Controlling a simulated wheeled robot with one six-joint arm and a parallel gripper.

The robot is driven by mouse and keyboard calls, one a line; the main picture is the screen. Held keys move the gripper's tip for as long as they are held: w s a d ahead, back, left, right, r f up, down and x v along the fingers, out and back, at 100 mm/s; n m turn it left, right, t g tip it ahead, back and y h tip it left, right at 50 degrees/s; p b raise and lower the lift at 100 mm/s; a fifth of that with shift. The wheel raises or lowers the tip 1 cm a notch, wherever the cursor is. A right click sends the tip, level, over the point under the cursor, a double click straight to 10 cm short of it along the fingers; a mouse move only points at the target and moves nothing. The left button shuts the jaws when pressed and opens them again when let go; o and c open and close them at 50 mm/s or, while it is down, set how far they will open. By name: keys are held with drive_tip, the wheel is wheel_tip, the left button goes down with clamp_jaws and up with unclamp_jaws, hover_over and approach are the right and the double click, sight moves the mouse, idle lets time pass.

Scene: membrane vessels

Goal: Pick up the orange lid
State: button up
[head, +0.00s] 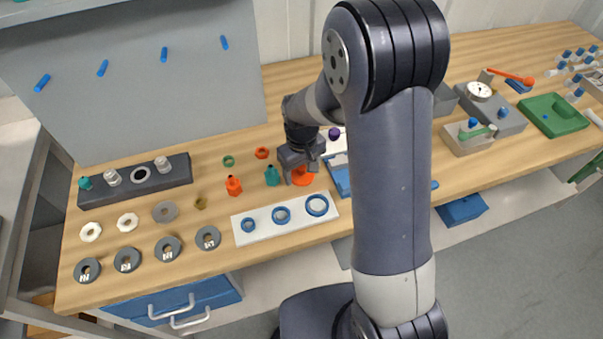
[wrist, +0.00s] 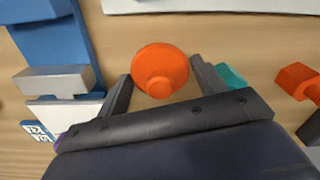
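The orange lid (wrist: 160,68) is a round disc with a knob on top, lying on the wooden bench. In the wrist view it sits between the fingertips of my gripper (wrist: 160,75), with a gap of bare wood on each side. My gripper is open and holds nothing. In the head view the lid (head: 303,177) shows partly below my gripper (head: 299,168), which hides the rest of it. The exact height of the fingertips over the bench is hard to tell.
A white plate with blue rings (head: 264,226) lies in front. A blue fixture (wrist: 52,45) with a grey block is near the other finger.

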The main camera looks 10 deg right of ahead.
drive_tip(key=c, duration=0.6)
drive_tip(key=shift+o, duration=0.2)
drive_tip(key=shift+r, duration=0.1)
